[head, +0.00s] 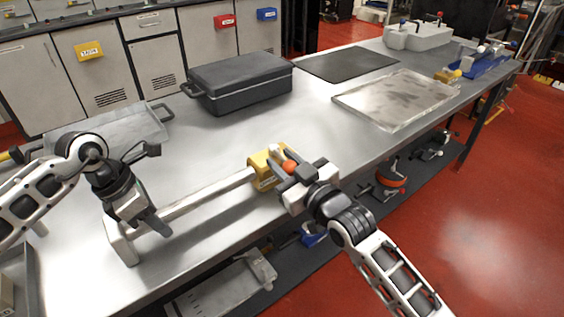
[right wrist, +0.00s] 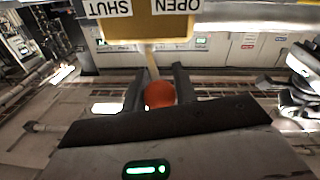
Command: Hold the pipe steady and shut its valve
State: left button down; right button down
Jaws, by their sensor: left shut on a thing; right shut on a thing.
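The pale pipe (head: 212,193) lies low along the front of the metal table, between a whitish end block (head: 120,245) and the yellow valve body (head: 262,166). My left gripper (head: 154,222) is shut on the pipe near its left end. My right gripper (head: 290,172) is shut on the valve's handle at its orange-red knob (head: 289,166). In the right wrist view the knob (right wrist: 159,94) sits between the fingers. A thin stem (right wrist: 152,62) runs from it to the yellow plate (right wrist: 140,28), below the gap between the SHUT and OPEN labels.
A black lidded case (head: 240,82) stands behind the pipe. A clear tray (head: 395,100), a dark mat (head: 347,63) and another tray (head: 110,130) at left lie on the table. A lower shelf with items runs beneath the front edge. The tabletop between pipe and case is clear.

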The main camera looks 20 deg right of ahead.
jog(key=w+d+n+g+y, duration=0.4)
jog(key=d+n+g+y, duration=0.2)
jog(key=n+g+y, duration=0.5)
jog(key=shift+w+r+n+g+y, duration=0.2)
jog(key=shift+n+g+y, duration=0.15)
jog(key=shift+g, duration=0.75)
jog(key=shift+d, duration=0.15)
jog(key=c, duration=1.1)
grip_release()
jog(key=shift+f, duration=0.15)
jog(key=shift+s, duration=0.1)
jog(key=v, duration=0.7)
jog(key=shift+d, duration=0.3)
